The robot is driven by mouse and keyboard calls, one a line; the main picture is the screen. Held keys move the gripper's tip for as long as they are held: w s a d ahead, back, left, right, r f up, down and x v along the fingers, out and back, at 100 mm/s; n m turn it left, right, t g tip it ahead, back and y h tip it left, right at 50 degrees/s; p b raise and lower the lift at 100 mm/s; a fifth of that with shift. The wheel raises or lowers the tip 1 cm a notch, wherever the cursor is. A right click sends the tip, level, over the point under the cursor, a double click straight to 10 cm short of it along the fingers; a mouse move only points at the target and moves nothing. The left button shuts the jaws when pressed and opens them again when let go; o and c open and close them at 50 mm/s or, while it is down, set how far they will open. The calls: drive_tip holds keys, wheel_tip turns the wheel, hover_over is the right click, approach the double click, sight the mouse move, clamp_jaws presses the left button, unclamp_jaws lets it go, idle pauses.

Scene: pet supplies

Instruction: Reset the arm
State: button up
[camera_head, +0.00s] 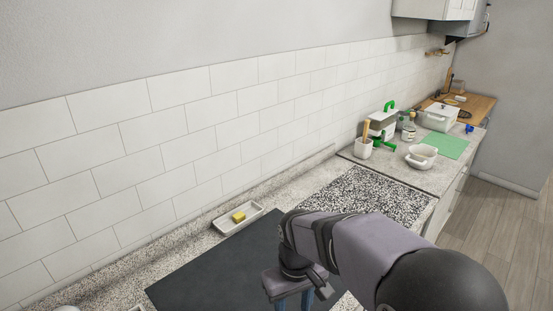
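My arm comes in from the lower right, and my gripper (294,304) hangs at the bottom edge of the view, over the right part of a dark mat or board (215,278). Its two bluish fingers point down with a gap between them, so it looks open. I see nothing held between the visible parts of the fingers. The fingertips are cut off by the frame edge, so I cannot tell how high they are above the dark surface.
A white tray (225,228) with a yellow sponge (239,217) lies near the wall. A speckled board (365,195) lies behind my arm. Farther right are a white bowl (421,157), a green mat (447,145), a bottle (409,130) and a white box (438,118).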

drive_tip(key=s+d+f+m, duration=0.4)
drive_tip(key=s+d, duration=0.7)
drive_tip(key=shift+s+d+m, duration=0.15)
drive_tip(key=shift+s+m, duration=0.15)
